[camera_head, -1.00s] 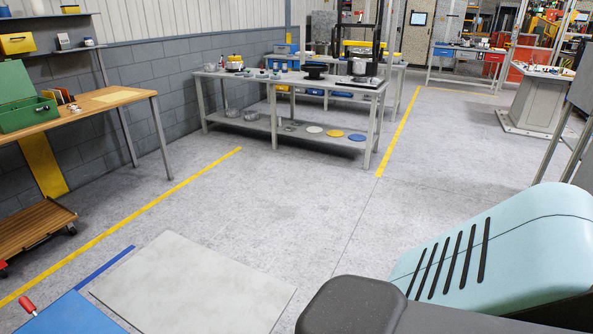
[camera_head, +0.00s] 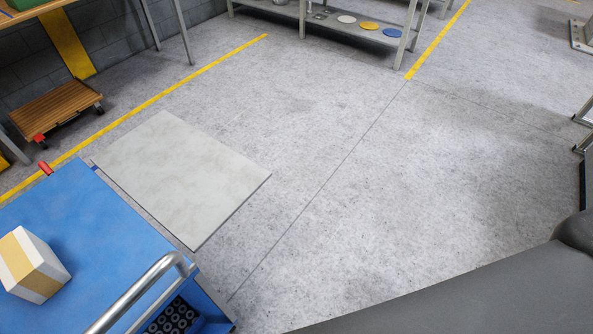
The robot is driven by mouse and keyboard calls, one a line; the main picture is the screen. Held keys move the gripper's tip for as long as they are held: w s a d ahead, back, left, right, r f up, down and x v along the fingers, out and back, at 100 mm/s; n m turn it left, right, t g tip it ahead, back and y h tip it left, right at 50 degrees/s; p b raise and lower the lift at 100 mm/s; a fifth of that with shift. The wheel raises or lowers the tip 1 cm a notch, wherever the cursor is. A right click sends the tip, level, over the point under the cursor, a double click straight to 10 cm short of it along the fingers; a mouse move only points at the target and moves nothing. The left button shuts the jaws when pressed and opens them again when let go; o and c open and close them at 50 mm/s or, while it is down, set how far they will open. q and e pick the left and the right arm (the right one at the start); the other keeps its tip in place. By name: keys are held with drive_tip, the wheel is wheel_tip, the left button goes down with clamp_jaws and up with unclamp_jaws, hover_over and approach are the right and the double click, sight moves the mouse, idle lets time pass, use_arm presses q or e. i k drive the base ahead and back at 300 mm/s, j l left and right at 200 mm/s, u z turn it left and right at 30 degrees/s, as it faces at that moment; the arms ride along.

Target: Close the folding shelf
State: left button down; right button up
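A flat light grey panel (camera_head: 180,175) extends level from the far edge of a blue cart (camera_head: 100,225). It looks like the folding shelf, folded out, and its top is bare. Its hinge or supports underneath are hidden. A small red grip (camera_head: 46,168) shows at the cart's far left corner. Neither of my grippers is in view. Only a dark grey link of my own arm crosses the lower right, apart from the panel.
A white and tan box (camera_head: 34,265) sits on the cart top. A metal push handle (camera_head: 140,293) rises at the cart's near right. A low wooden dolly (camera_head: 57,112) stands at left. A grey workbench (camera_head: 330,24) is behind. The floor right of the panel is clear.

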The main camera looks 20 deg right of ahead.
sight(191, 183)
drive_tip(key=k+l+z, duration=0.15)
drive_tip(key=l, duration=0.3)
drive_tip(key=l+z, duration=0.15)
drive_tip(key=l, duration=0.3)
drive_tip(key=k+l, duration=0.1)
drive_tip(key=l, duration=0.6)
drive_tip(key=k+z, duration=0.05)
drive_tip(key=k, duration=0.05)
